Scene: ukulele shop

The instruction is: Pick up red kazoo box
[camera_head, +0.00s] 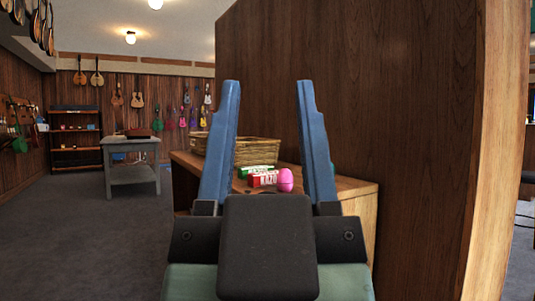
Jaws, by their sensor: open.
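The red kazoo box (263,180), a small red box with white lettering, lies on a wooden shelf top (345,186) ahead of me. A green box (256,169) with white lettering lies just behind it. A pink egg-shaped thing (285,180) sits at its right, touching or nearly so. My gripper (268,85) is open and empty, with its two blue fingers pointing up in the picture. In this view the red box shows between the fingers, farther away than they are. The left finger hides part of the shelf top.
A wicker basket (258,151) stands behind the boxes on the shelf top. A tall wooden panel (400,120) rises along the right and back of it. A grey table (131,168) stands farther off left, with open carpet (95,230) before it.

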